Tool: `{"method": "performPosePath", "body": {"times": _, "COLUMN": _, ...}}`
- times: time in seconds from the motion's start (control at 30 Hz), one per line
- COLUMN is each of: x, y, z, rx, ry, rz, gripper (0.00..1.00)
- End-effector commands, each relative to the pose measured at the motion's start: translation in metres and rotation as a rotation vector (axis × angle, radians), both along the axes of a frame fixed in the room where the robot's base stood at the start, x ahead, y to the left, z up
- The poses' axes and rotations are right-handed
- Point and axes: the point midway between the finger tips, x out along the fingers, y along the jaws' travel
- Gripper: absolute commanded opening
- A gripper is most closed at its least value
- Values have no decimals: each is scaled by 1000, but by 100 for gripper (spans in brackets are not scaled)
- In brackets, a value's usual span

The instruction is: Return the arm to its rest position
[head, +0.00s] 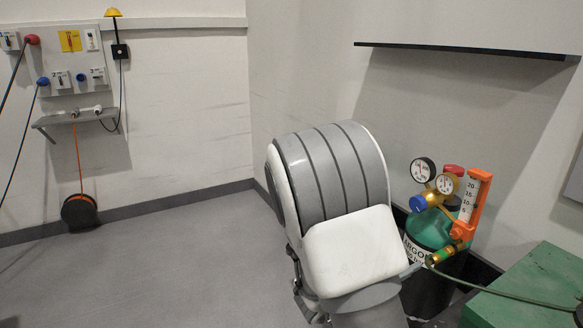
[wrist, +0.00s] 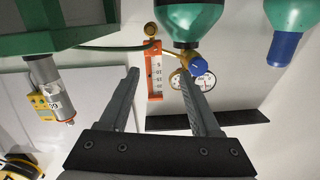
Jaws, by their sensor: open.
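In the wrist view my gripper (wrist: 159,75) is open, with its two fingers apart and nothing between them. The orange flowmeter (wrist: 156,72) shows beyond the gap, in the background. In the head view my white and grey arm rises at the middle, folded up close to the camera. My gripper does not show in the head view.
Right of my arm, a green argon cylinder (head: 429,229) carries gauges (head: 422,170) and the flowmeter (head: 470,205). A green surface (head: 530,290) lies at lower right. A dark shelf (head: 465,50) juts from the wall. The floor (head: 150,270) at left is clear.

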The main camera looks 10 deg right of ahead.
Motion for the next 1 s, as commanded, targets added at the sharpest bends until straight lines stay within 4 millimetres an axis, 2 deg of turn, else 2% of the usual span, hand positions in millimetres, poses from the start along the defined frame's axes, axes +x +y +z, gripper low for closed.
{"method": "performPosePath", "body": {"times": 0.17, "x": 31, "y": 23, "z": 5, "rx": 241, "ry": -8, "rz": 198, "gripper": 64}}
{"method": "performPosePath", "body": {"times": 0.3, "x": 50, "y": 60, "z": 20, "rx": 427, "ry": 17, "rz": 412, "gripper": 64}}
{"method": "performPosePath", "body": {"times": 0.47, "x": 48, "y": 107, "z": 46, "rx": 572, "ry": 82, "rz": 657, "gripper": 64}}
{"method": "performPosePath", "body": {"times": 0.57, "x": 35, "y": 136, "z": 65, "rx": 626, "ry": 147, "rz": 803, "gripper": 64}}
{"method": "performPosePath", "body": {"times": 0.73, "x": -9, "y": 173, "z": 90, "rx": 656, "ry": 302, "rz": 1013, "gripper": 64}}
{"method": "performPosePath", "body": {"times": 0.87, "x": -56, "y": 187, "z": 101, "rx": 633, "ry": 456, "rz": 1123, "gripper": 64}}
{"method": "performPosePath", "body": {"times": 1.0, "x": -111, "y": 186, "z": 104, "rx": 582, "ry": 637, "rz": 1174, "gripper": 64}}
